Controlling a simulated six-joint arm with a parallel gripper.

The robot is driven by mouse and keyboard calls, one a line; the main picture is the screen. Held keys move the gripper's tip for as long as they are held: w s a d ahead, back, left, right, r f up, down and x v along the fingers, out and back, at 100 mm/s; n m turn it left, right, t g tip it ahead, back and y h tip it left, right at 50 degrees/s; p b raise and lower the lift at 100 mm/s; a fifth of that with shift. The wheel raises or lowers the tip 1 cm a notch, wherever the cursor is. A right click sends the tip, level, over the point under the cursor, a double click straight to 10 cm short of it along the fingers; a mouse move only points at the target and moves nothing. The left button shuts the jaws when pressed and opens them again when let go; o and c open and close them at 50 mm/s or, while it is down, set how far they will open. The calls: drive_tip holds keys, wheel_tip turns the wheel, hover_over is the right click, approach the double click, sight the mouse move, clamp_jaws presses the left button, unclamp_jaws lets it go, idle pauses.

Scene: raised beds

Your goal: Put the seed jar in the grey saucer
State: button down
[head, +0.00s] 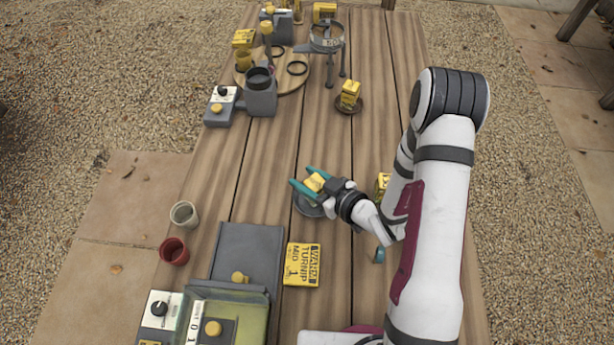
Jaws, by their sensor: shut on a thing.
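My gripper (303,177), with two teal fingers, is shut on a small yellow-topped thing, which looks like the seed jar (315,183). The fingers and wrist hide much of it. The grey saucer (302,208) is on the wooden table directly below the gripper in the picture, partly covered by the gripper and the jar. I cannot tell whether the jar touches the saucer or hangs above it.
A brown saucer (341,107) with a yellow packet (350,92) stands farther back. Table between saucer and back items is clear.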

drive_tip(key=shift+c, duration=1.6)
unclamp_jaws()
drive_tip(key=shift+f, duration=0.1)
